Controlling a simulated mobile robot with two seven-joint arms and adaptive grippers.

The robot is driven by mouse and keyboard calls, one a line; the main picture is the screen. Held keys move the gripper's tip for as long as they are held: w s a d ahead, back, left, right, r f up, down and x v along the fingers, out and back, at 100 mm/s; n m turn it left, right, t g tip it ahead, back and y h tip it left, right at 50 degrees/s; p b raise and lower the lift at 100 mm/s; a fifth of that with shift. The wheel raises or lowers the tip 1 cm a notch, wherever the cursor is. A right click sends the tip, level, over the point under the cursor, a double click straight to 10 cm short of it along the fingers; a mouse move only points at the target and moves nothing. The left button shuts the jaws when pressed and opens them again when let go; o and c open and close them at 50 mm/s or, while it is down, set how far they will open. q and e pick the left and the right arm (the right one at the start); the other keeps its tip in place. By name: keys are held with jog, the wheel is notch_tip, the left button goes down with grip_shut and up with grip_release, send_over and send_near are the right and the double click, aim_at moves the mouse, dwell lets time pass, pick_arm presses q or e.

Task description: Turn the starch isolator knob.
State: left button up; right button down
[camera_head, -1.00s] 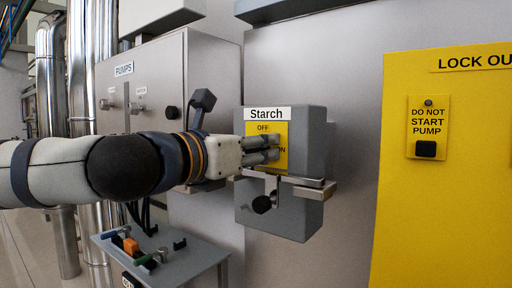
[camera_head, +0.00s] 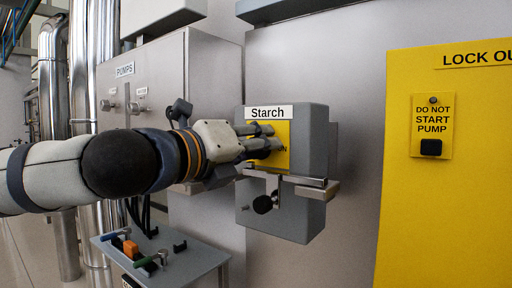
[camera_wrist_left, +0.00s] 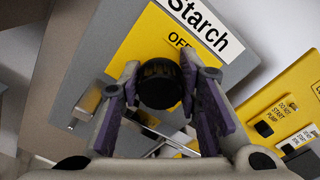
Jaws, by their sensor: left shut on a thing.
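The grey starch isolator box (camera_head: 308,140) is on the wall, with a white "Starch" label (camera_head: 268,112) and a yellow plate (camera_head: 283,158) on its face. My left gripper (camera_head: 270,138) reaches in from the left at that plate. In the left wrist view, the round black knob (camera_wrist_left: 158,88) sits between the two purple-padded fingers of the left gripper (camera_wrist_left: 160,70), which is shut on it. "OFF" shows on the yellow plate just above the knob. The gripper hides the knob in the head view. My right gripper is not seen.
A metal latch bar (camera_head: 290,181) with a black ball (camera_head: 262,204) lies across the box below the gripper. A grey "PUMPS" cabinet (camera_head: 150,85) stands to the left. A yellow lockout board (camera_head: 410,220) is on the right. A small shelf (camera_head: 185,268) holds several items below.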

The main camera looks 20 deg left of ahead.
pick_arm(q)
jog(key=shift+f, duration=0.1)
dwell(0.4)
jog(key=o, duration=1.2)
jog(key=shift+c, duration=0.2)
jog(key=v, duration=1.2)
